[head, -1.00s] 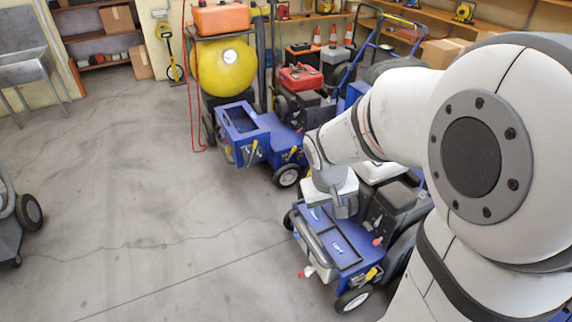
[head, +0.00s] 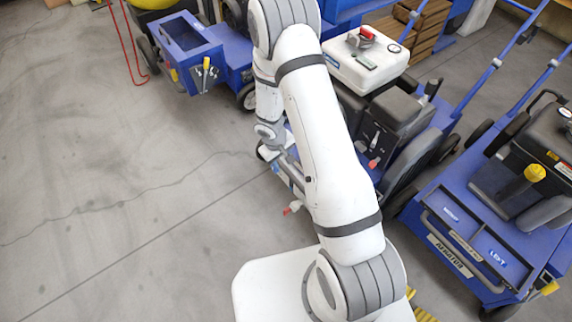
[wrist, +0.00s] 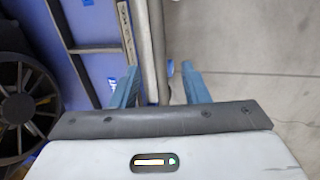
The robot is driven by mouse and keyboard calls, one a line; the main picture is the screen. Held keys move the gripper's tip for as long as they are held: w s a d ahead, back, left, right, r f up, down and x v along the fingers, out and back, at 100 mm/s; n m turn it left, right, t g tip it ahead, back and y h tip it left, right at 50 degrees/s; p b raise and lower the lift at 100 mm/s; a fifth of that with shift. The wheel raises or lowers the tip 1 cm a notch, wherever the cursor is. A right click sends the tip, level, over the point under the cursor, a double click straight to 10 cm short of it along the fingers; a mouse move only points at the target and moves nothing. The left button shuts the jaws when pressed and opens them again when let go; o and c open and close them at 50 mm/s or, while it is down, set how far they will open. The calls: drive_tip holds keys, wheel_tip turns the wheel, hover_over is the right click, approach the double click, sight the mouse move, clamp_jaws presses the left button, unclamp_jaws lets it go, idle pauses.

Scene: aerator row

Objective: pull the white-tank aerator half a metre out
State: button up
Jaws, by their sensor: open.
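The white-tank aerator stands in the middle of the head view, with a white tank (head: 365,62) on top and a dark engine (head: 388,122). My arm hides most of its blue front. In the wrist view, its blue deck (wrist: 85,30) lies left and a grey front bar (wrist: 149,40) runs up the picture. My gripper (wrist: 159,70) is open, with its two blue fingers on either side of the bar's line. The bar lies nearer the left finger. I cannot tell how deep the bar sits between them. In the head view the fingers are mostly hidden behind my arm.
Another blue aerator (head: 490,235) stands close on the right. The concrete floor (head: 110,200) to the left is clear.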

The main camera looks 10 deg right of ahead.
sight(286, 170)
drive_tip(key=f+b, duration=0.1)
drive_tip(key=f, duration=0.1)
drive_tip(key=d+f+b, duration=0.1)
drive_tip(key=f, duration=0.2)
drive_tip(key=f+b, duration=0.1)
drive_tip(key=f, duration=0.1)
drive_tip(key=shift+w+d+f, duration=0.25)
drive_tip(key=shift+w+f, duration=0.1)
clamp_jaws()
drive_tip(key=shift+a, duration=0.15)
